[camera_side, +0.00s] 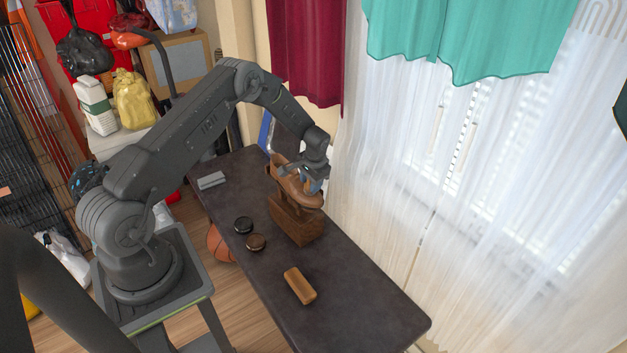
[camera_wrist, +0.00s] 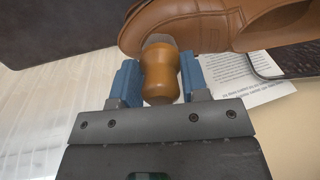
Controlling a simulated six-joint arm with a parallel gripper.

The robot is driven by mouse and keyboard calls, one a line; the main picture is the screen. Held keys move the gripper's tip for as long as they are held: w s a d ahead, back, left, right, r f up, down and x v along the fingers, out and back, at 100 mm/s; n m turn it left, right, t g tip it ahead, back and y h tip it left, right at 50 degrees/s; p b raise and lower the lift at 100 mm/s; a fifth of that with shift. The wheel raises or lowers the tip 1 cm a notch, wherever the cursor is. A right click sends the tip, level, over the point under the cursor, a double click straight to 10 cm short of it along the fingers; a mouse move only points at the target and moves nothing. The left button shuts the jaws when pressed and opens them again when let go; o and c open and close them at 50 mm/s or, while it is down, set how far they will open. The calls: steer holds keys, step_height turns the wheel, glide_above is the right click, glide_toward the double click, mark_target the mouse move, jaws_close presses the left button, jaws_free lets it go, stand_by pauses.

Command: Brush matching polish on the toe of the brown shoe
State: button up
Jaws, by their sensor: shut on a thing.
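The brown shoe (camera_side: 284,178) rests on top of a wooden box stand (camera_side: 298,222), raised above the dark table. It fills the top of the wrist view (camera_wrist: 215,32). My gripper (camera_side: 314,180) is beside the near end of the shoe. In the wrist view my gripper's blue fingers (camera_wrist: 160,82) are shut on the rounded wooden handle of a brush (camera_wrist: 161,62). The brush's grey collar meets the shoe's edge in that view. Its bristles are hidden, so I cannot tell whether they touch the leather. A black tin (camera_side: 243,225) and a brown tin (camera_side: 256,242) sit on the table.
A wooden block-like brush (camera_side: 300,286) lies near the table's front. A grey block (camera_side: 211,181) lies at the far left end. A printed sheet (camera_wrist: 238,78) shows below the shoe in the wrist view. White curtains (camera_side: 440,170) hang beside the table. The table's front right is clear.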

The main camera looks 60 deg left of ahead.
stand_by(0.3)
steer(key=shift+s, duration=0.7)
steer(key=shift+f, duration=0.1)
steer(key=shift+w, duration=0.7)
steer(key=shift+w, duration=0.1)
steer(key=shift+w, duration=0.65)
steer(key=shift+s, duration=0.15)
steer(key=shift+s, duration=0.6)
